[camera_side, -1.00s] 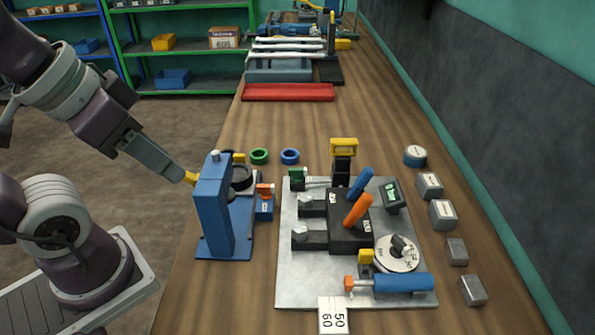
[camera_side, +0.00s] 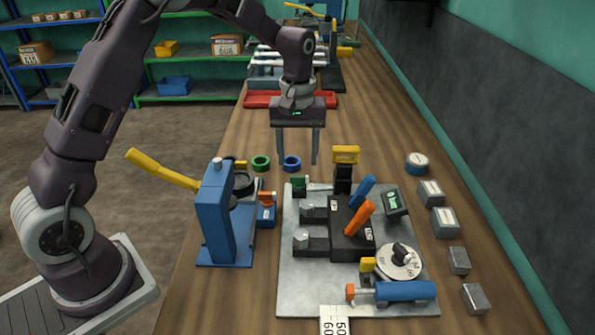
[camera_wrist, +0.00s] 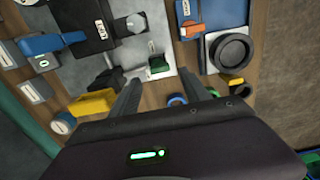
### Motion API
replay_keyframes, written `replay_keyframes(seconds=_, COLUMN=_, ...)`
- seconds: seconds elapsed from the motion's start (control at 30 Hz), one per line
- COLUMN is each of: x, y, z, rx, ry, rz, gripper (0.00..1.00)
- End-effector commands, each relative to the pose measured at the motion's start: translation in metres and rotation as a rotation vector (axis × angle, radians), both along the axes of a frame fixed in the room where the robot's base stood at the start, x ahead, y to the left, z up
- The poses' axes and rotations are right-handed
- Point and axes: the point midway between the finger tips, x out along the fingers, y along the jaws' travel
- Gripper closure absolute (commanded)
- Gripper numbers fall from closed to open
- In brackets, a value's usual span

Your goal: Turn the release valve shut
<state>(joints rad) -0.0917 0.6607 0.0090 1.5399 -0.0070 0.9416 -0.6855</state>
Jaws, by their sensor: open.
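A blue press-like jack (camera_side: 215,215) with a long yellow lever (camera_side: 162,172) stands at the left table edge. Beside its round black cup sits a small blue block with an orange handle (camera_side: 266,198), apparently the release valve. The orange handle also shows in the wrist view (camera_wrist: 194,29), lying across the blue block. Whether it is turned open or shut I cannot tell. My gripper (camera_side: 298,158) is open and empty, pointing down above the table behind the grey plate. In the wrist view, my gripper (camera_wrist: 150,80) has its fingers apart, away from the orange handle.
The grey plate (camera_side: 300,285) carries orange and blue levers, a round dial (camera_side: 400,262), a blue cylinder (camera_side: 405,291) and a yellow-topped post (camera_side: 345,155). Green and blue rings (camera_side: 261,163) lie near my gripper. Several small blocks line the right side.

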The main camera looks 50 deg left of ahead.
Motion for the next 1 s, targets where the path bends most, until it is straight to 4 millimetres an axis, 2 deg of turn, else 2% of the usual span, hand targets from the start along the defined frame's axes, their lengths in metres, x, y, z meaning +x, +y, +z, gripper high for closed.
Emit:
replay_keyframes(seconds=0.1, x=-0.001, y=0.000, z=-0.025, rx=-0.001, ry=0.004, rz=0.001, gripper=0.45)
replay_keyframes(seconds=0.23, x=-0.001, y=0.000, z=-0.044, rx=0.000, ry=0.001, rz=0.000, gripper=0.45)
replay_keyframes(seconds=0.37, x=-0.001, y=0.000, z=-0.051, rx=0.000, ry=-0.001, rz=-0.001, gripper=0.45)
replay_keyframes(seconds=0.57, x=0.000, y=0.000, z=-0.051, rx=0.001, ry=-0.002, rz=-0.002, gripper=0.45)
replay_keyframes(seconds=0.83, x=-0.001, y=0.001, z=-0.051, rx=0.002, ry=0.001, rz=-0.002, gripper=0.98)
replay_keyframes(seconds=1.0, x=-0.002, y=0.002, z=-0.051, rx=0.004, ry=0.004, rz=-0.007, gripper=1.00)
